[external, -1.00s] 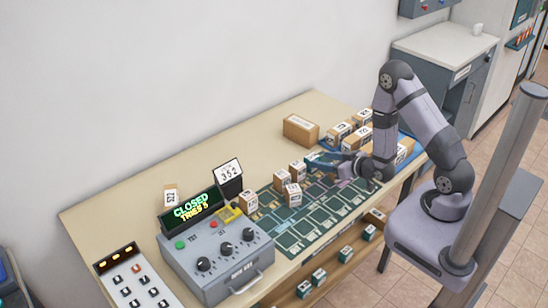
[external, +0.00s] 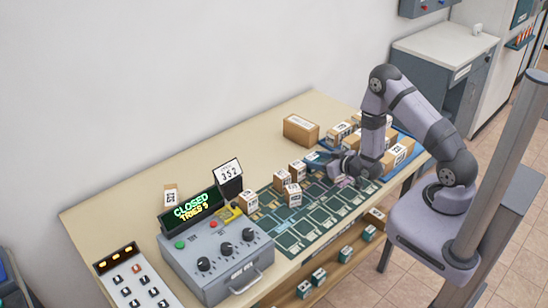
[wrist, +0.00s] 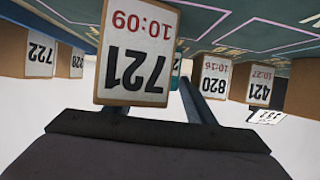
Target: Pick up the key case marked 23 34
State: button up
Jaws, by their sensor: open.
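No label reading 23 34 is legible in either view, so I cannot tell which item is that key case. My gripper (external: 322,168) is open, low over the right part of the green sorting mat (external: 318,213). In the wrist view a box marked 721, 10:09 (wrist: 137,58) looms close in front of my gripper and hides part of its fingers.
Labelled boxes stand near the gripper, among them 820 (wrist: 212,78), 421 (wrist: 259,87) and 722 (wrist: 36,54). A plain brown box (external: 301,130) is at the back. The grey control box (external: 216,259) under a "CLOSED, TRIES 3" display (external: 192,208) stands left. The table's back left is mostly clear.

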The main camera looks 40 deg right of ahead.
aim_at(315, 158)
jog(key=c, duration=0.9)
jog(key=shift+r, duration=0.25)
jog(key=shift+r+b, duration=0.8)
jog(key=shift+r, duration=3.95)
